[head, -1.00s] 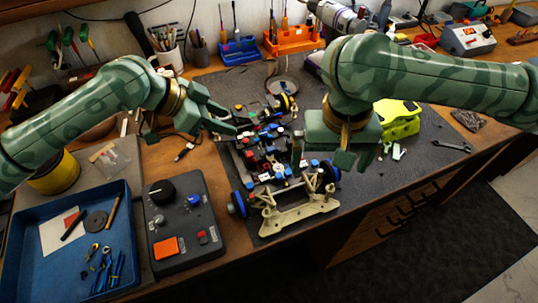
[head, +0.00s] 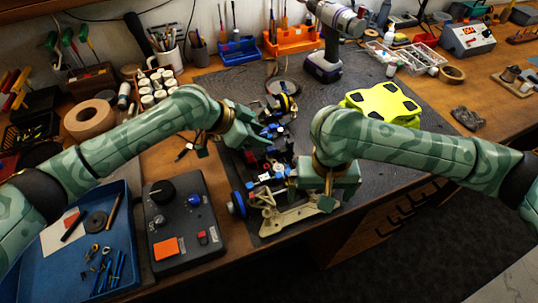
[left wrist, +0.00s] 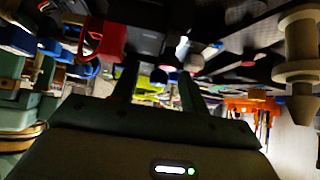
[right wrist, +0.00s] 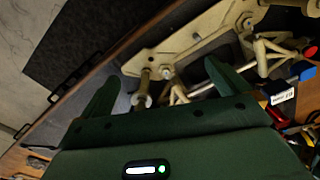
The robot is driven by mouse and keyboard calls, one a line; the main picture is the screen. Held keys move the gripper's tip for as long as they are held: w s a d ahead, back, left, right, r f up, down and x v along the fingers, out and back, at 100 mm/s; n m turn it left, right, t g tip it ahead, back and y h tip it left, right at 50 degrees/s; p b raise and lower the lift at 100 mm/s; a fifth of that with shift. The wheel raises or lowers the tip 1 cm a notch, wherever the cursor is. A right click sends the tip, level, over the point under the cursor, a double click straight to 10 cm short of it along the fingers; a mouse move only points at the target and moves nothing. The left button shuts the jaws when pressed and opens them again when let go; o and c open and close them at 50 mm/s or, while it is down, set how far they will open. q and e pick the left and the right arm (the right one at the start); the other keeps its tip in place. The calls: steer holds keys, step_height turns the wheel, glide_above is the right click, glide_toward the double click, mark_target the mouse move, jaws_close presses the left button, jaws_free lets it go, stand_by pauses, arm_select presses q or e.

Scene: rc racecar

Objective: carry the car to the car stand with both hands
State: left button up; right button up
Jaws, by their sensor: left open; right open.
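The car (head: 268,165) is an open chassis with black, red and blue parts, a beige front piece and blue wheels. It lies on the dark mat, mid-bench. A yellow-green block with black pads, apparently the car stand (head: 383,103), is to its right. My left gripper (head: 238,140) is open at the car's left side, partly hiding it. The left wrist view shows its fingers (left wrist: 157,90) below dark chassis and a red part (left wrist: 105,40). My right gripper (head: 322,192) is open by the car's front right. In the right wrist view, the beige front piece (right wrist: 190,40) passes between and beyond its fingers (right wrist: 165,85).
A control box (head: 183,225) and a blue tray (head: 130,262) stand left of the car. A drill (head: 325,60) stands behind. A dark clump (head: 467,118) lies right of the stand.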

arm_select(q)
steer(key=c, duration=0.7)
arm_select(e)
steer(key=c, duration=0.7)
arm_select(q)
jaws_close()
arm_select(e)
steer(key=c, duration=0.5)
arm_select(q)
steer(key=shift+a, duration=0.1)
arm_select(e)
steer(key=shift+s+a, duration=0.1)
steer(key=shift+s, duration=0.05)
jaws_close()
arm_select(q)
steer(key=shift+r, duration=0.1)
